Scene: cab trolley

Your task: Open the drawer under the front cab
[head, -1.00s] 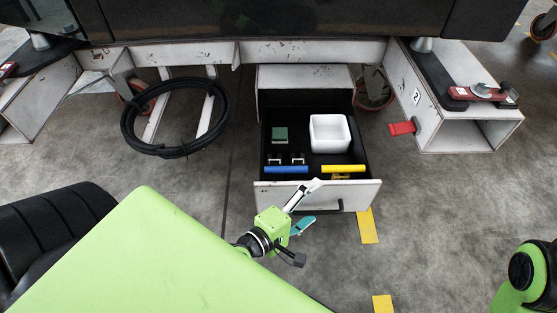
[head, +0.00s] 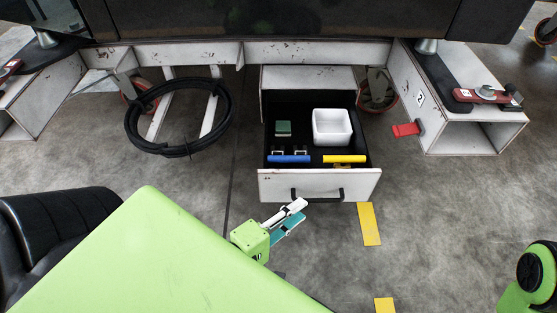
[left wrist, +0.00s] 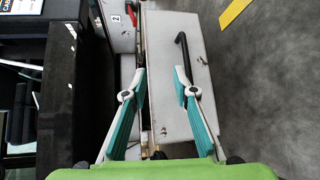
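The drawer (head: 275,185) under the front cab stands well open. Its light grey front carries a black bar handle (head: 318,199), which also shows in the left wrist view (left wrist: 183,47). My left gripper (head: 301,210) is open and empty, below and slightly left of the handle in the head view, apart from it. In the left wrist view its two teal-lined fingers (left wrist: 160,76) are spread over the drawer front (left wrist: 160,50), and the right finger partly covers the handle. My right gripper is not in view.
The drawer holds a white bin (head: 332,128), a green box (head: 283,128), and blue (head: 289,159) and yellow (head: 344,159) bars. A black hose coil (head: 150,146) hangs at left. A red tab (head: 406,129) sticks out at right. The floor right of the drawer is clear.

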